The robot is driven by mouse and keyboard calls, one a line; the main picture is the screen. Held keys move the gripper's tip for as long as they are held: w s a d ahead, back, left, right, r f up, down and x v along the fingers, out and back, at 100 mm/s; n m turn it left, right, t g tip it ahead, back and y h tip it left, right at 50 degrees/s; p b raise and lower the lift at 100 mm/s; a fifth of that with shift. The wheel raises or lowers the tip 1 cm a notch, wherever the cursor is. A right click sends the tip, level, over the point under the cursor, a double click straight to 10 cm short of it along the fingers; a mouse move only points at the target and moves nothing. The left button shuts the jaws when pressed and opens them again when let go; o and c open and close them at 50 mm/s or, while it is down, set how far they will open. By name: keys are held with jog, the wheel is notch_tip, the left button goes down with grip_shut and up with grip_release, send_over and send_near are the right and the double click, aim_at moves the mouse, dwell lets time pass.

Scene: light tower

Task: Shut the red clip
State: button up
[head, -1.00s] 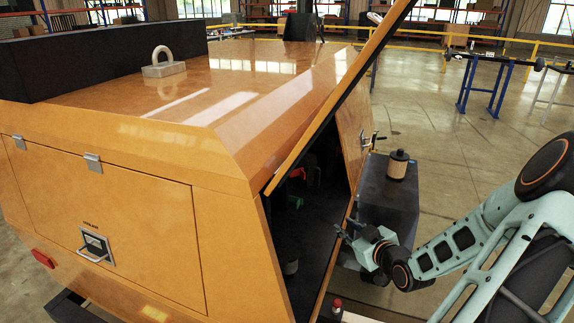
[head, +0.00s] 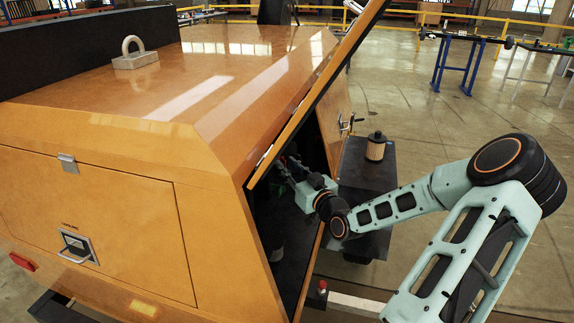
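The orange light tower body (head: 120,215) has its side door (head: 318,95) swung up, leaving a dark compartment open. My gripper (head: 284,168) reaches through this opening, its dark fingers pointing left into the compartment. The fingers are small and dark against the interior, so I cannot tell how far apart they are or whether they touch anything. I cannot make out the red clip clearly now; the gripper and shadow cover the area inside the opening where a small red thing showed before.
A brown and black canister (head: 376,147) stands on a dark block (head: 366,178) right of the opening. A red-topped item (head: 322,287) sits below it. The raised door's edge slants above my arm.

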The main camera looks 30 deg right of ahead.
jog(key=shift+w, duration=0.45)
jog(key=shift+c, duration=0.2)
grip_shut()
